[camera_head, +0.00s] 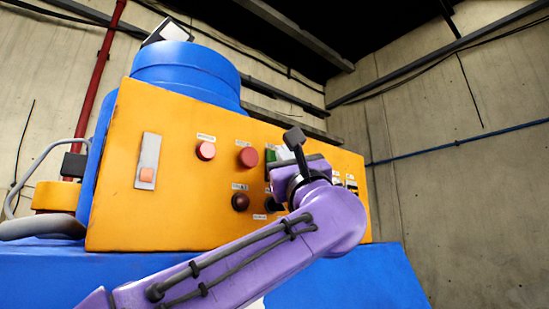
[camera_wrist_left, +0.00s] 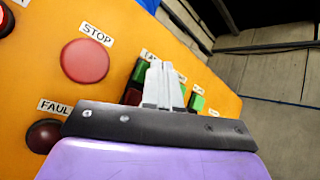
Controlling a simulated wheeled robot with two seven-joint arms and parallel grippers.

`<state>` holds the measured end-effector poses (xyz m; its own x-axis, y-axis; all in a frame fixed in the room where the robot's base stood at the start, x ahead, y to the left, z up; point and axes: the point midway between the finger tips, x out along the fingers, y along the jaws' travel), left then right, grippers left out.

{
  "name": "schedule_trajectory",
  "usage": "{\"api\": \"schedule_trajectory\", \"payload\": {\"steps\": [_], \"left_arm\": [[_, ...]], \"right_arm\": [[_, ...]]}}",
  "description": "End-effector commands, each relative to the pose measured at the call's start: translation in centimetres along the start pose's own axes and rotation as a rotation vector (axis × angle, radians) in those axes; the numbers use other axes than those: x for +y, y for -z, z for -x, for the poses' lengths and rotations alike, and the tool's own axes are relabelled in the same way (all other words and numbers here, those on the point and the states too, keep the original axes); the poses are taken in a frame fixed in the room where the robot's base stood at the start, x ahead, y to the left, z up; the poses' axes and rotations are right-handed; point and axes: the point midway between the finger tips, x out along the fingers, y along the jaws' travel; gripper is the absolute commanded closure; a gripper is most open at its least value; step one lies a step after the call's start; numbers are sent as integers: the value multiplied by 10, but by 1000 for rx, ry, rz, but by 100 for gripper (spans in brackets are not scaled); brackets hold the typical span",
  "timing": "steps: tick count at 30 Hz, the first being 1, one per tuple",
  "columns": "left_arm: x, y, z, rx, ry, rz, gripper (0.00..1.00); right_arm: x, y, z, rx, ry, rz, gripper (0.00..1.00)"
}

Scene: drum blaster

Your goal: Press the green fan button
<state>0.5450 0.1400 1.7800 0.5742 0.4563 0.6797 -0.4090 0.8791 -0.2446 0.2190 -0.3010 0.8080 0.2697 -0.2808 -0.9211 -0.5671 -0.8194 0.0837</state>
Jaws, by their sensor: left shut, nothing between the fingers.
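The orange control panel (camera_head: 200,210) fills the middle of the head view and shows up close in the left wrist view (camera_wrist_left: 30,80). A green piece (camera_head: 269,155) shows just left of my left gripper (camera_head: 282,154). In the left wrist view, a green and dark red control (camera_wrist_left: 138,72) sits beside the pale shut fingers (camera_wrist_left: 162,68), under a label that is partly cut off. Another green button (camera_wrist_left: 196,103) shows to the right of the fingers. I cannot read which one is the fan button. My left gripper is shut and empty, in front of the panel; contact cannot be told.
A red STOP button (camera_wrist_left: 85,61) and a dark red FAULT lamp (camera_wrist_left: 43,136) lie left of the fingers. A rocker switch (camera_head: 147,161) is at the panel's left. A blue drum (camera_head: 186,70) stands behind it. The space right of the panel is clear.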

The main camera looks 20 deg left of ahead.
Motion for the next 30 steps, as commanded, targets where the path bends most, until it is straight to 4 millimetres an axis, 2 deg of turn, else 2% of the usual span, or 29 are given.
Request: {"api": "schedule_trajectory", "payload": {"steps": [30], "left_arm": [[5,4,-7,-1,0,0,100]], "right_arm": [[0,0,0,0,0,0,57]]}}
